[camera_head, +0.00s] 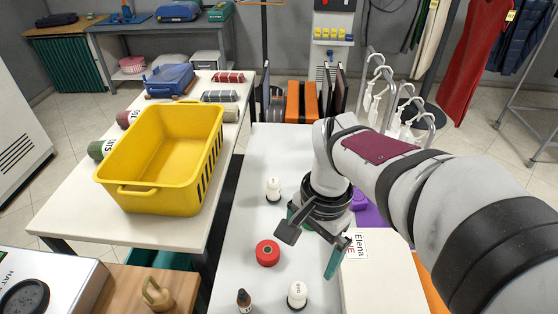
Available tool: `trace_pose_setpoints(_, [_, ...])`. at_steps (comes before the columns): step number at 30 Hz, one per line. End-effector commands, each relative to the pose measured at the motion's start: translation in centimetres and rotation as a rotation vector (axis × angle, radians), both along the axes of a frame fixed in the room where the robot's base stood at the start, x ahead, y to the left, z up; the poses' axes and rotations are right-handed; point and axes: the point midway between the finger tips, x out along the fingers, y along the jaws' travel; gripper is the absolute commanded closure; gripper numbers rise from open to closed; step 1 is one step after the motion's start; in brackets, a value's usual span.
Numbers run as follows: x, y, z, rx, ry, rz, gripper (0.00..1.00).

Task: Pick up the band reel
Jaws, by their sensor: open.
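A red round reel (267,252), which looks like the band reel, lies flat on the white table (240,215), with a small pale centre on top. My gripper (312,248) is just to the right of the reel, above the table. Its dark fingers with teal inner pads are spread apart, and I see nothing between them. The left finger is near the reel's upper right side but appears apart from it. The exact height of the gripper above the table is hard to tell.
White-capped bottles stand behind (273,190) and in front (297,295) of the reel, near a dark dropper bottle (244,301). A white box (385,285) labelled Elena lies at right. A yellow basket (165,155) sits on the left table. Bare tabletop lies left of the reel.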

Motion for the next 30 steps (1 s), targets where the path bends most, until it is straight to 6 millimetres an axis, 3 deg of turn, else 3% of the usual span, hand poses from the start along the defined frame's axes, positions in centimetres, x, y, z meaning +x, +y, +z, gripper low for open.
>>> trace_pose_setpoints(1, [3.3, 1.7, -1.3, -0.019, 0.010, -0.041, 0.00])
trace_pose_setpoints(3, [7.5, 4.1, -3.2, -0.044, 0.004, -0.114, 0.00])
trace_pose_setpoints(6, [11.1, 6.9, -5.8, -0.064, -0.007, -0.191, 0.00])
trace_pose_setpoints(8, [12.3, 7.8, -6.9, -0.071, -0.012, -0.219, 0.00])
trace_pose_setpoints(11, [12.9, 8.4, -8.4, -0.075, -0.013, -0.238, 0.00])
trace_pose_setpoints(18, [12.8, 8.4, -15.2, -0.075, -0.010, -0.240, 0.00])
trace_pose_setpoints(30, [12.9, 9.1, -22.0, -0.075, -0.012, -0.239, 0.00])
